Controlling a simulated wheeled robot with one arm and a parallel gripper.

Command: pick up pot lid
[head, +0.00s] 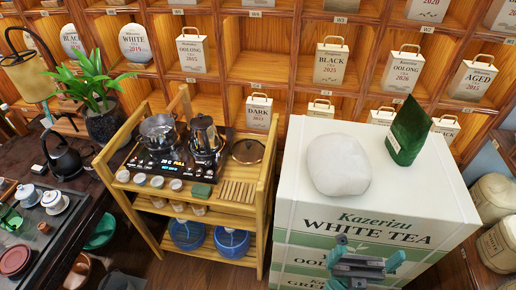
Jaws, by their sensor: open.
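A round dark lid with a brown rim and a small knob, which looks like the pot lid (248,151), lies on the right of the wooden cart's top. It sits beside the black stove (150,165), which carries a glass pot (158,131) and a dark pot (205,138). My gripper (367,254) is at the bottom of the view, in front of the white tea boxes. It is open, and I see nothing between its jaws. It is well to the right of the lid and nearer to me, apart from it.
Small cups, a green block (202,191) and a slatted wooden piece (237,191) lie along the cart's front edge. Stacked white tea boxes (372,232) stand right of the cart, topped by a pale round lump (337,164) and a green pouch (408,131). Shelves stand behind.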

